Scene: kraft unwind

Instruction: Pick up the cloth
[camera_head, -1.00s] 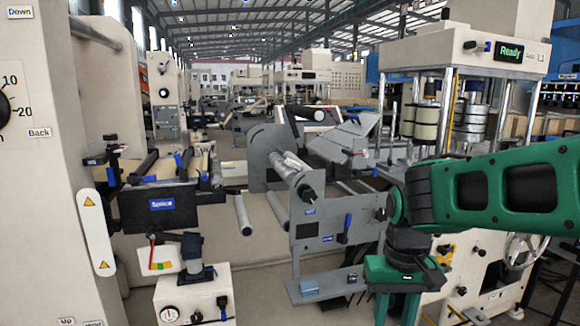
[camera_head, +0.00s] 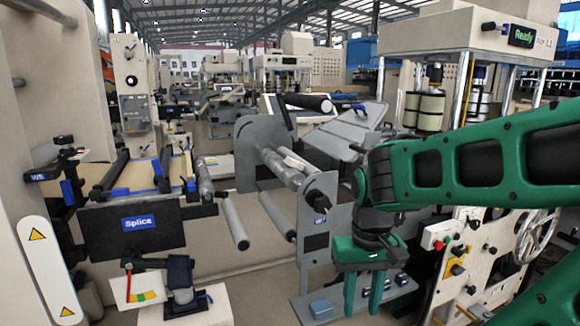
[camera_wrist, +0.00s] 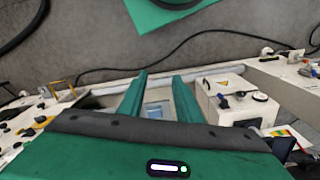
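A small blue folded pad that looks like the cloth (camera_head: 321,309) lies on the low grey shelf (camera_head: 306,296) of the roll stand, in the head view. My gripper (camera_head: 363,310) points down over this shelf, to the right of the cloth, with its two green fingers apart and nothing seen between them. In the wrist view my gripper (camera_wrist: 158,75) is open too. A pale blue patch (camera_wrist: 156,109) shows between the finger bases there; it may be the cloth, but I cannot tell.
Small dark blue blocks (camera_head: 401,278) sit on the shelf right of my fingers. The grey stand plate (camera_head: 316,245) rises behind the shelf. A beige box with a gauge (camera_head: 205,308) stands to the left. A cream machine with a handwheel (camera_head: 530,240) is at the right.

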